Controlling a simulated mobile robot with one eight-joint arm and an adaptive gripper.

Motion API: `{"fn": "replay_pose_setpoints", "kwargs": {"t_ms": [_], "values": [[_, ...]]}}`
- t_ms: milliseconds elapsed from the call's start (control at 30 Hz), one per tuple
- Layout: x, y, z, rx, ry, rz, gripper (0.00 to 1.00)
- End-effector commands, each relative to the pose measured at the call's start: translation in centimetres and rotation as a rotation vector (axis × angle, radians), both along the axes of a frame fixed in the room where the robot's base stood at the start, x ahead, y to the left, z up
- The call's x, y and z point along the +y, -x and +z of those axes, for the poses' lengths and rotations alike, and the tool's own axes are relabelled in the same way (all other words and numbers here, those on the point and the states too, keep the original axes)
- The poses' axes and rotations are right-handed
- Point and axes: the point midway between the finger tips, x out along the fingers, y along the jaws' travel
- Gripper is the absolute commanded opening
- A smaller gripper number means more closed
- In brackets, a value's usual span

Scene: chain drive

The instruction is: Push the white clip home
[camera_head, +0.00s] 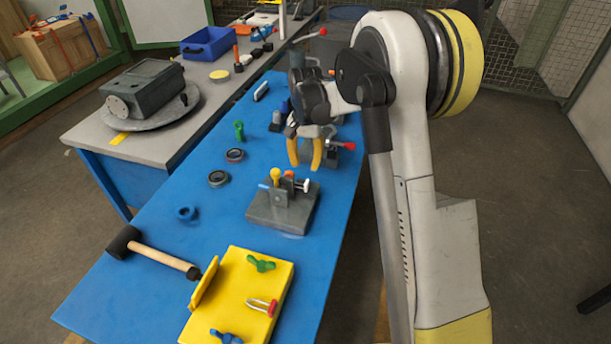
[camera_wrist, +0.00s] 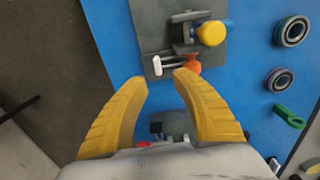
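A grey fixture block (camera_head: 270,218) stands on the blue table. It carries a yellow knob (camera_head: 275,173), an orange part (camera_head: 289,175) and a small white piece (camera_head: 304,185), which looks like the white clip. The white clip (camera_wrist: 164,64) sticks out beside the orange part (camera_wrist: 193,65) in the wrist view; how deep it sits I cannot tell. My gripper (camera_head: 304,166) has its two yellow fingers apart with nothing between them. It hangs behind the block in the head view. In the wrist view the clip shows just beyond the gap between my fingertips (camera_wrist: 161,78).
Dark rings (camera_head: 218,178) and a green part (camera_head: 239,130) lie left of the block. A mallet (camera_head: 150,252) and a yellow board with clamps (camera_head: 250,285) are nearer the front. Red-handled clamps (camera_head: 342,146) stand behind my gripper. Blue tabletop between block and board is clear.

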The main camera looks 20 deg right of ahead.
Motion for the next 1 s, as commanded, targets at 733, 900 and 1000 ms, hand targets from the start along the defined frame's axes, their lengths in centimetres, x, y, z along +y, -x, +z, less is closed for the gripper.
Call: {"fn": "replay_pose_setpoints", "kwargs": {"t_ms": [733, 900, 1000], "values": [[0.0, 0.0, 3.8, -0.001, -0.001, 0.001, 0.32], [0.5, 1.1, 5.2, -0.027, 0.003, 0.029, 0.32], [1.3, 3.1, 7.3, -0.076, 0.011, 0.083, 0.32]]}}
